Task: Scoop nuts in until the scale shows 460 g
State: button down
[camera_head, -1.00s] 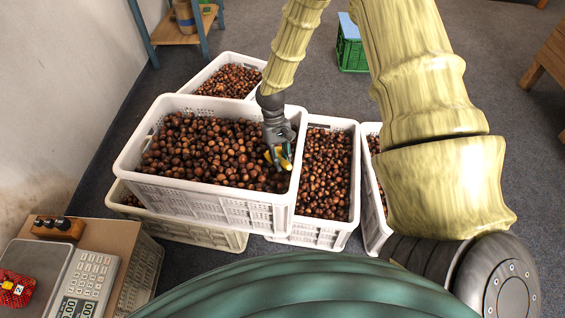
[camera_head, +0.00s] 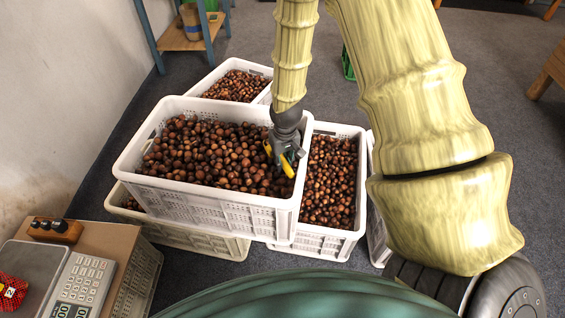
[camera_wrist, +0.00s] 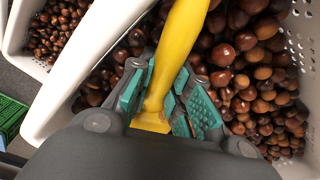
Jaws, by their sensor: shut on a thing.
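My gripper (camera_head: 283,158) is shut on the yellow handle of a scoop (camera_head: 286,166), at the right side of the top white crate (camera_head: 205,200) full of brown nuts (camera_head: 205,150). In the wrist view the green-padded fingers (camera_wrist: 165,105) clamp the yellow handle (camera_wrist: 178,50). The scoop's far end is out of view, so I cannot tell what it holds. The scale (camera_head: 75,290) stands at the lower left with a keypad and display; its digits are too small to read surely. A red net bag (camera_head: 12,290) lies on its plate, cut off by the picture edge.
More nut-filled white crates stand to the right (camera_head: 360,185) and behind (camera_head: 262,72). A small wooden block with dark knobs (camera_head: 55,230) sits behind the scale on a cardboard-topped crate. A wooden shelf (camera_head: 182,40) stands at the back left.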

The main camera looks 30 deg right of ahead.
jog(key=shift+t, duration=0.7)
jog(key=shift+w+p+v, duration=0.2)
jog(key=shift+p+v, duration=0.9)
jog(key=shift+v, duration=0.8)
jog(key=shift+w+p+v, duration=0.15)
jog(key=shift+p+v, duration=0.95)
jog(key=shift+v, duration=0.8)
jog(key=shift+a+r, duration=0.1)
jog(key=shift+r, duration=0.05)
